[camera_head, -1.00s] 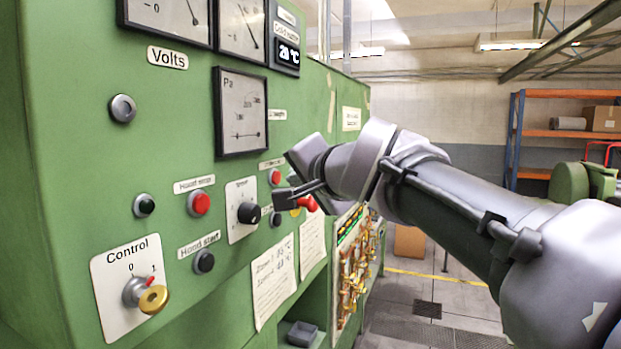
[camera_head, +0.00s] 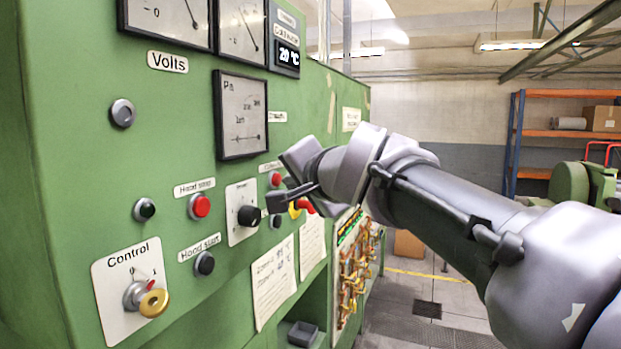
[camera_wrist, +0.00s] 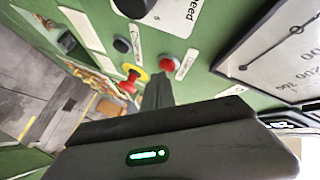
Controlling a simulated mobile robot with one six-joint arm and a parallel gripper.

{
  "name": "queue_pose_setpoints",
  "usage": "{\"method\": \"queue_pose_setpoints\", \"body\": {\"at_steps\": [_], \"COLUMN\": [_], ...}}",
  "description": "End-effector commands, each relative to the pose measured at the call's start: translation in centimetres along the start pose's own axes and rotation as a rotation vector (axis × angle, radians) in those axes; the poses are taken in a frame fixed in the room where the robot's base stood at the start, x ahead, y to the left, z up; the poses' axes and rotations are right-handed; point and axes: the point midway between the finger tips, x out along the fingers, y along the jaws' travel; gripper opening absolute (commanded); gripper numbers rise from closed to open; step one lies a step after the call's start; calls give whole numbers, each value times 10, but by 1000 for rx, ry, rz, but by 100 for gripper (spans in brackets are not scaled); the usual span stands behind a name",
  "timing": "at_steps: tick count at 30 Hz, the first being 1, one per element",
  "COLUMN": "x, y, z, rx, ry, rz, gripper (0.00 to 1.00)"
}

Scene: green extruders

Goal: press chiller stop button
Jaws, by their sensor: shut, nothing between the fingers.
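A red round button (camera_head: 275,180) sits on the green panel under a small white label (camera_head: 270,165) that my gripper partly covers and I cannot fully read. The red button also shows in the wrist view (camera_wrist: 168,65), just beyond the fingertips. My gripper (camera_head: 274,203) is shut and empty, with its tips close to the panel, just below the red button in the head view. I cannot tell whether the tips touch anything. In the wrist view the shut fingers (camera_wrist: 158,88) point at the panel beside the red button.
A red-and-yellow emergency button (camera_head: 302,207) is close to the right of my fingertips. A black button (camera_head: 276,221) is just below them and a black knob (camera_head: 248,215) to the left. Another red button (camera_head: 200,206) is labelled Hood stop. Floor to the right is open.

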Motion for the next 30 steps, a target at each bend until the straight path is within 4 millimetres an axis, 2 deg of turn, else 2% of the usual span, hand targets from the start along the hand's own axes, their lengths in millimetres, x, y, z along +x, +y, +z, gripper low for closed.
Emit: {"method": "queue_pose_setpoints", "body": {"at_steps": [30], "x": [6], "y": [-4], "z": [4], "rx": [0], "ry": [0], "rz": [1], "gripper": [0]}}
